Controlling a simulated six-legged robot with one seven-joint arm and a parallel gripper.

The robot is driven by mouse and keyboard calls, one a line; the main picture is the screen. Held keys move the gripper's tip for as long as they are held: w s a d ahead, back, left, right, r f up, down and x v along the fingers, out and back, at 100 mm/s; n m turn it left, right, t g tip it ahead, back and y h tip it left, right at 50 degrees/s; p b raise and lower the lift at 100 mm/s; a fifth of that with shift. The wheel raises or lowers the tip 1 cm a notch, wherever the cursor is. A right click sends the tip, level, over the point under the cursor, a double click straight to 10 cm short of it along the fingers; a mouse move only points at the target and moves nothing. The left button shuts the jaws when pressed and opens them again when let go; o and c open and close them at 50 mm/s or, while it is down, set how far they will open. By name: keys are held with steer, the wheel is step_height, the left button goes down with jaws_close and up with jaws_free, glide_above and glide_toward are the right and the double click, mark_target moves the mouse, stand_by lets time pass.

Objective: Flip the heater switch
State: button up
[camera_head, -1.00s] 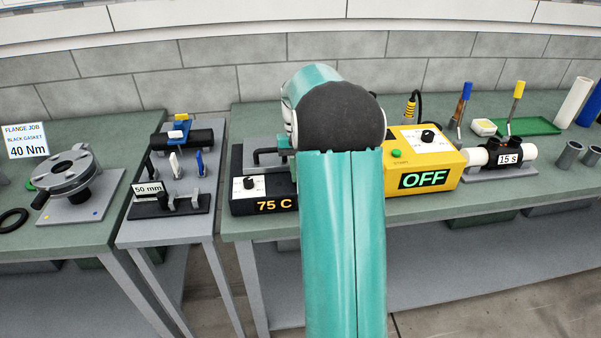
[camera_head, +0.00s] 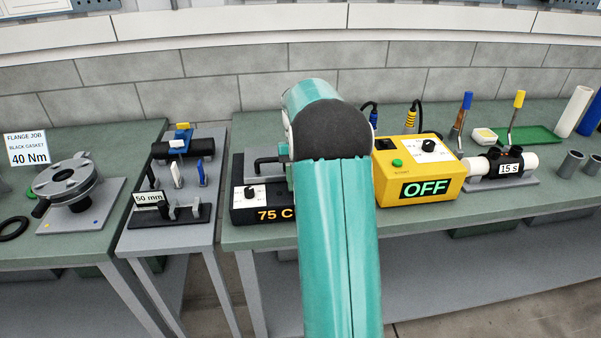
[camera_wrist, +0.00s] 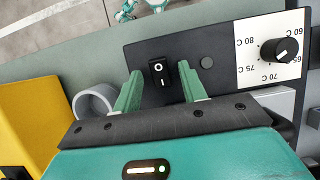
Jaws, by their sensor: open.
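I cannot tell whether the fingers touch the panel. In the head view the heater (camera_head: 262,213) reads "75 C", and my arm hides its right part, the switch and my gripper. A dial (camera_wrist: 279,50) with a temperature scale sits beside the switch panel.
A yellow box reading "OFF" (camera_head: 425,172) stands right of my arm, with cables behind it. A black fitting on white pipe labelled "15 s" (camera_head: 507,160) is farther right. A side bench (camera_head: 168,227) with a "50 mm" clamp stands left, across a gap.

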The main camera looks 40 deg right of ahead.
steer(key=v, duration=1.3)
steer(key=shift+r, duration=0.35)
steer(key=shift+w, duration=0.1)
steer(key=s+a+r+n+t+h, duration=0.1)
steer(key=s+a+r+n+t, duration=0.15)
steer(key=a, duration=0.75)
steer(key=s+a+r+n+t+h, duration=0.15)
steer(key=s+a+r, duration=0.25)
steer(key=a, duration=0.6)
steer(key=s+a+f+n+t, duration=0.1)
steer(key=s+a+f+t, duration=0.1)
steer(key=s+a+f, duration=0.2)
steer(key=s+a+f+n+t, duration=0.1)
steer(key=s+a+f+t, duration=0.2)
steer(key=s+a, duration=0.7)
steer(key=shift+s+f+n, duration=0.4)
steer(key=shift+s+f, duration=0.15)
steer(key=shift+f, duration=0.35)
steer(key=shift+a, duration=0.15)
